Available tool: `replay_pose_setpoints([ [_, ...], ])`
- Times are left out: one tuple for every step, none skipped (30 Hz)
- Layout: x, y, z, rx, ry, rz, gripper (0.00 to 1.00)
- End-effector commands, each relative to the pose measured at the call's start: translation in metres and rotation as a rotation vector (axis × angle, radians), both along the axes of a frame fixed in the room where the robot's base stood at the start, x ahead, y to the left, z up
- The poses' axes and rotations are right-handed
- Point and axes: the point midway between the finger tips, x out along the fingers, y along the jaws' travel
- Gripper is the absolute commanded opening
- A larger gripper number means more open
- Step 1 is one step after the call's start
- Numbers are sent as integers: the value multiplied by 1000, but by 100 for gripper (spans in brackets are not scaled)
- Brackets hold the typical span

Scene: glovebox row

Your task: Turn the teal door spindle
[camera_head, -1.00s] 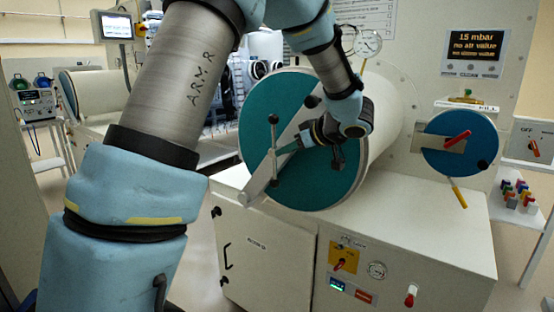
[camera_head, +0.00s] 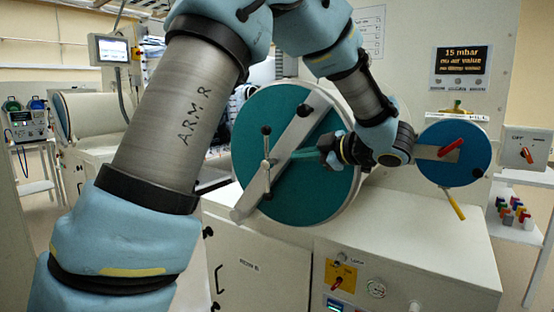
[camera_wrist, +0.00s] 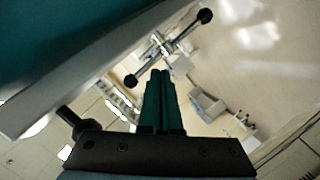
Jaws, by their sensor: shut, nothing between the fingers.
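The teal round door (camera_head: 315,195) closes the end of a pale cylinder, with a grey bar (camera_head: 300,128) slanting across it. Its spindle carries a thin metal cross handle (camera_head: 266,160) with black ball ends, standing nearly upright in the head view. In the wrist view the handle (camera_wrist: 170,46) lies slanted beyond the fingertips, with both balls visible. My gripper (camera_head: 297,154) is shut and empty, its dark green fingers pointing left at the handle, seemingly with a small gap. The closed fingers also show in the wrist view (camera_wrist: 160,75). Exact depth between fingertips and handle is hard to tell.
A smaller blue disc (camera_head: 440,160) with a red handle (camera_head: 450,147) and yellow lever (camera_head: 452,204) is right of my wrist. A pressure display (camera_head: 462,60) hangs above it. The white cabinet (camera_head: 420,235) stands below. A black knob (camera_wrist: 68,115) sticks out close left of the fingers.

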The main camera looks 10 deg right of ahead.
Motion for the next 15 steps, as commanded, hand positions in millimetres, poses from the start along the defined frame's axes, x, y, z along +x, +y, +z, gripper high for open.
replay_pose_setpoints([
  [-9,-7,-5,-75,-93,23,0],
  [-13,-10,-3,-123,-151,37,0],
  [-20,-13,-1,-186,-226,54,0],
  [-24,-15,2,-231,-278,65,0],
  [-28,-18,4,-274,-329,74,0],
  [-33,-20,6,-327,-388,83,0],
  [-37,-22,8,-364,-429,90,0],
  [-40,-23,10,-396,-465,94,0],
  [-43,-25,12,-434,-506,98,0],
  [-46,-26,14,-458,-532,100,0],
  [-48,-27,15,-478,-552,102,0],
  [-49,-27,16,-499,-574,104,0],
  [-50,-27,17,-511,-586,106,0],
  [-50,-27,18,-518,-595,107,0],
  [-50,-26,19,-526,-602,108,0],
])
